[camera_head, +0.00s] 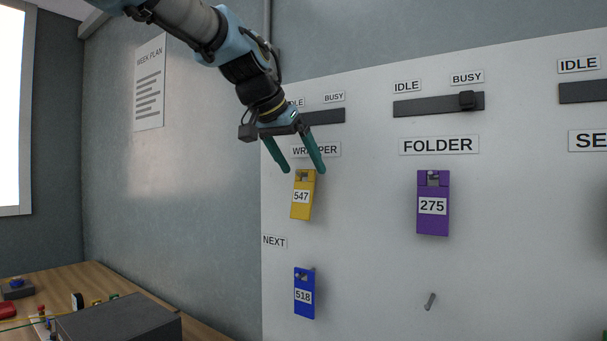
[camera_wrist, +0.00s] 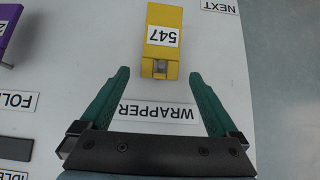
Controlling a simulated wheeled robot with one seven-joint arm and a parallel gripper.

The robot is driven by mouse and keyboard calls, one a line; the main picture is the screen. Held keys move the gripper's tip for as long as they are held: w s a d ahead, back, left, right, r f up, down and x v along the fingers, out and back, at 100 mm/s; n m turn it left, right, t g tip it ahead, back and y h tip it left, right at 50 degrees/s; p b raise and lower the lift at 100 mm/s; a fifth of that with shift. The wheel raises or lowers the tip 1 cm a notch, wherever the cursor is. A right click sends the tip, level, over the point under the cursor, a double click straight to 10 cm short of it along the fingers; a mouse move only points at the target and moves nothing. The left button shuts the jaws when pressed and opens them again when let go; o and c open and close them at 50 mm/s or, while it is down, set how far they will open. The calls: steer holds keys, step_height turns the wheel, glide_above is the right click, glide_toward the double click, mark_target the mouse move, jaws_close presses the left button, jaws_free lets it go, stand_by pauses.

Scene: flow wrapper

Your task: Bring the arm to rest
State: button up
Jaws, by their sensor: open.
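My gripper (camera_head: 305,171) is open and empty, in front of the white board near the WRAPPER label (camera_head: 316,150). Its two green fingers point down toward the yellow tag 547 (camera_head: 302,205), which hangs on a peg below that label. In the wrist view my gripper (camera_wrist: 157,75) shows its fingers apart, with the yellow tag (camera_wrist: 163,22) beyond them and nothing between the fingertips. My arm comes in from the top left and partly covers the IDLE label and slider above WRAPPER.
The purple tag 275 (camera_head: 433,220) hangs under FOLDER, and the blue tag 518 (camera_head: 304,306) hangs under NEXT. A bare peg (camera_head: 430,301) sticks out at the lower right. A wooden table (camera_head: 60,278) with a dark box (camera_head: 118,322) stands at the lower left.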

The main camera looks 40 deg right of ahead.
steer(key=b+v, duration=0.2)
steer(key=v, duration=0.6)
steer(key=w+a+f+n+y, duration=0.2)
steer(key=w+a+f, duration=0.35)
steer(key=f, duration=0.25)
steer(key=w+a+f+n+t+y, duration=0.1)
steer(key=w+a+f+n, duration=0.25)
steer(key=a+f, duration=0.4)
steer(key=w+a+f+n+y, duration=0.2)
steer(key=w+a+f, duration=0.4)
steer(key=f, duration=0.3)
steer(key=s+a+f+n+y, duration=0.1)
steer(key=s+a+f+n, duration=0.2)
steer(key=a+f, duration=0.7)
steer(key=s+a+f+n+g+y, duration=0.1)
steer(key=s+a+f+n+y, duration=0.1)
steer(key=s+a+f, duration=0.4)
steer(key=a+f+n, duration=0.1)
steer(key=a+f, duration=0.3)
steer(key=a, duration=0.4)
steer(key=shift+s+g, duration=0.3)
steer(key=shift+a+f+n, duration=0.1)
steer(key=shift+a+n, duration=0.05)
steer(key=shift+n, duration=0.1)
